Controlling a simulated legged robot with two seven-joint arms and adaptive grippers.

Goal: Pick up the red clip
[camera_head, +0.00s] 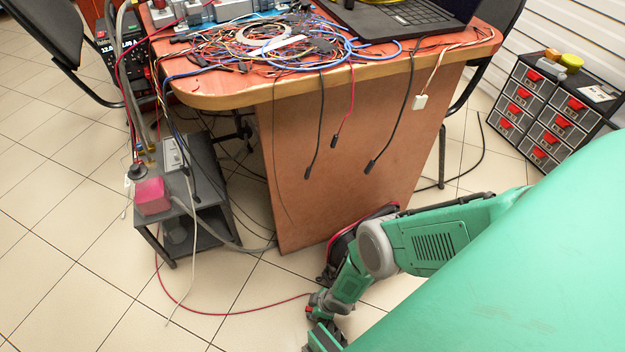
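I cannot make out a red clip for sure. A small red spot shows by the wrist of my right arm, where a thin red cable (235,311) on the floor ends. I cannot tell whether it is a clip or part of the arm. My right gripper (325,339) is low at the bottom edge, in front of the table, and partly cut off by the frame. Its fingers cannot be made out, so whether it is open or shut is unclear. My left gripper is not in view.
A wooden table (345,165) carries tangled wires (270,45) and a laptop (400,20); black cable ends hang off its front. A low dark stand (205,215) bears a pink-red box (152,196). A drawer cabinet (550,110) stands at right. Tiled floor at left is mostly clear.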

